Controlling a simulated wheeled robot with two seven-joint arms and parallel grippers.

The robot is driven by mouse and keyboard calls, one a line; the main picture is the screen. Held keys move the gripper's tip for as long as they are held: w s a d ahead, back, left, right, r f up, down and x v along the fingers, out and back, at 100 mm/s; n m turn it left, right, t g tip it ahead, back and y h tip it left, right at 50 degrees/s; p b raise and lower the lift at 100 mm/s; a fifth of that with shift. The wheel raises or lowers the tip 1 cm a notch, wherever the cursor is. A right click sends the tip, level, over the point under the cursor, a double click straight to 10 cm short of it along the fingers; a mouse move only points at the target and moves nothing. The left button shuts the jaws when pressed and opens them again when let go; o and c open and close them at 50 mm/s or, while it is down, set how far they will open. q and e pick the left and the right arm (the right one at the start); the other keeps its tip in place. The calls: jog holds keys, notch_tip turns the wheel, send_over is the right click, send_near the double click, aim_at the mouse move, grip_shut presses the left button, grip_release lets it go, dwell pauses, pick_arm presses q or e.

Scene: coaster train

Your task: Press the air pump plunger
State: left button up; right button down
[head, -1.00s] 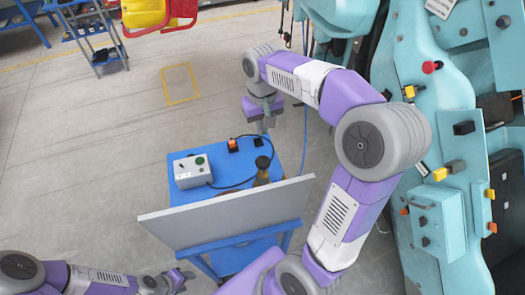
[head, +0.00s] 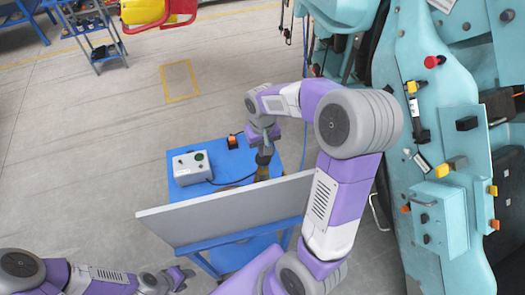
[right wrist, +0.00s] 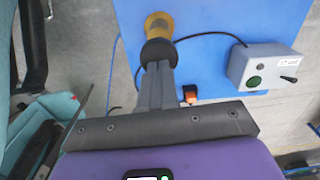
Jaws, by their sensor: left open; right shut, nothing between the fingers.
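The air pump plunger has a black knob (right wrist: 158,50) on a brass-coloured body (right wrist: 158,24), standing on a blue cart top (head: 212,147). In the head view the brass body (head: 262,173) shows just below my right gripper (head: 264,152). My right gripper, also in the right wrist view (right wrist: 157,68), is shut and empty. Its fingertips are at the black knob and overlap it in the picture; I cannot tell whether they touch. My left gripper (head: 184,276) is open and empty at the lower left, away from the cart.
A grey control box (head: 192,168) with a green button and an orange switch (head: 233,142) sit on the cart. A grey panel (head: 225,212) stands along its near side. Teal coaster equipment (head: 445,160) is at the right.

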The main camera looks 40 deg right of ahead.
aim_at(263, 161)
jog(key=shift+f, duration=0.7)
jog(key=shift+f, duration=0.1)
notch_tip(263, 161, down, 6)
jog(key=b, duration=0.4)
jog(key=shift+s, duration=0.1)
jog(key=shift+s+a+r, duration=0.1)
jog(key=shift+s+r, duration=0.05)
jog(key=shift+r, duration=0.05)
jog(key=shift+r+p, duration=0.35)
jog(key=r+p, duration=0.3)
jog(key=r, duration=0.1)
jog(key=shift+w, duration=0.2)
notch_tip(263, 161, up, 10)
jog(key=shift+p, duration=0.35)
